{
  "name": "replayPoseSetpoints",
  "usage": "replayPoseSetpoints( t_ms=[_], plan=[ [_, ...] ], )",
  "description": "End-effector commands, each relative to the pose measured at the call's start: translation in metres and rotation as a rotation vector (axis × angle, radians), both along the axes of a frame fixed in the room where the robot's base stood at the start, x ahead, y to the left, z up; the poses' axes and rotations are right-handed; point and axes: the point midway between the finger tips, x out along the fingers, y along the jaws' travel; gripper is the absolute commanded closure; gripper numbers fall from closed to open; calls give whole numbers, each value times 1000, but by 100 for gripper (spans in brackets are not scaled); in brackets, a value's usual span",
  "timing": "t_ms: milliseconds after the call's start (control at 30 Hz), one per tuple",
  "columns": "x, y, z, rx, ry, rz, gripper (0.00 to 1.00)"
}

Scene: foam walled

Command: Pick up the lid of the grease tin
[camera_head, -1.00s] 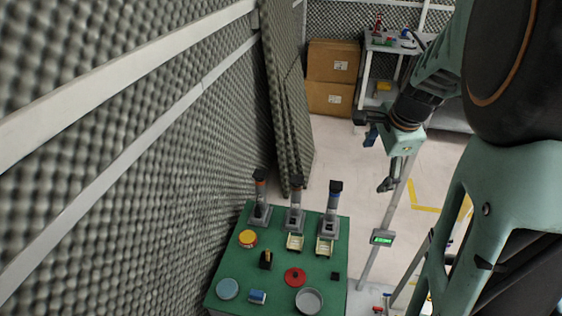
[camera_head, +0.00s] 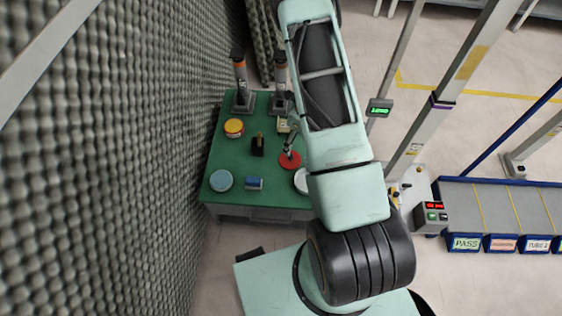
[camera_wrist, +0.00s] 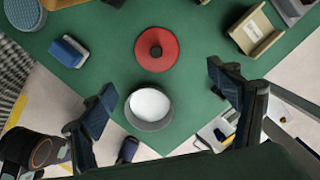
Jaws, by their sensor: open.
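A red round lid with a dark knob lies flat on the green table; it shows in the head view (camera_head: 290,161) and in the wrist view (camera_wrist: 141,50). An open grey tin with a pale inside stands beside it, apart from it, in the wrist view (camera_wrist: 134,118); in the head view its rim (camera_head: 300,181) is partly hidden by my arm. My gripper (camera_wrist: 160,80) is open and empty above the table, its fingers spread to either side of the tin in the wrist view.
The green table (camera_head: 236,158) also holds a yellow-topped tin (camera_head: 234,127), a black object (camera_head: 258,145), a pale blue disc (camera_head: 221,180), a blue block (camera_head: 254,183) and upright stands (camera_head: 242,92) at the back. A foam wall (camera_head: 120,150) borders the left side.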

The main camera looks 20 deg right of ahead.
Motion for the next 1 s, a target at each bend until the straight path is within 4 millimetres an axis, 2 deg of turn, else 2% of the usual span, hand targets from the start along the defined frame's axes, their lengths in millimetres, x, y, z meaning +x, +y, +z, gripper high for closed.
replayPoseSetpoints(
  t_ms=[33, 167, 400, 567, 833, 1000],
  plan=[
    [-4, -1, -11, 4, 7, -19, 18],
    [-6, 1, -28, 9, 14, -42, 18],
    [-2, 4, -64, 8, 14, -39, 18],
    [0, 5, -74, 8, 13, -38, 18],
    [10, 10, -111, 8, 14, -38, 18],
    [12, 11, -123, 9, 12, -38, 18]
  ],
)
